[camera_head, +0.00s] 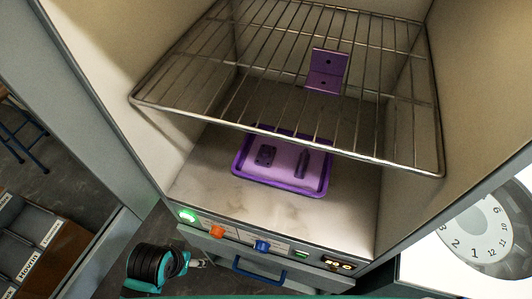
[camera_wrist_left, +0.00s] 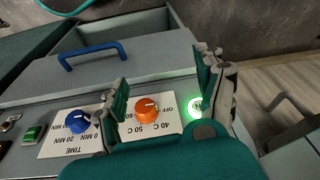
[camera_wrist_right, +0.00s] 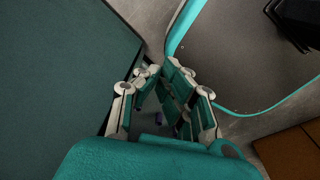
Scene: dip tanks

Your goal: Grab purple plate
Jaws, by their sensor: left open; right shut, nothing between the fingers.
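A purple bent plate (camera_head: 327,70) with two small holes sits on the wire rack (camera_head: 250,127) inside the open chamber, in the head view. Below it, a purple tray (camera_head: 283,187) lies on the chamber floor, holding a dark purple flat piece (camera_head: 266,155) and a dark purple narrow piece (camera_head: 302,164). My left gripper (camera_wrist_left: 163,66) is open and empty in front of the control panel, with the orange knob between its fingers in the left wrist view; I cannot tell if they touch. My right gripper (camera_wrist_right: 161,70) is shut and empty, away from the chamber.
The panel below the chamber has an orange knob (camera_wrist_left: 147,109), a blue knob (camera_wrist_left: 77,120) and a lit green button (camera_wrist_left: 195,106). A drawer with a blue handle (camera_head: 258,271) is beneath. A clock dial (camera_head: 477,232) stands right. The chamber front is open.

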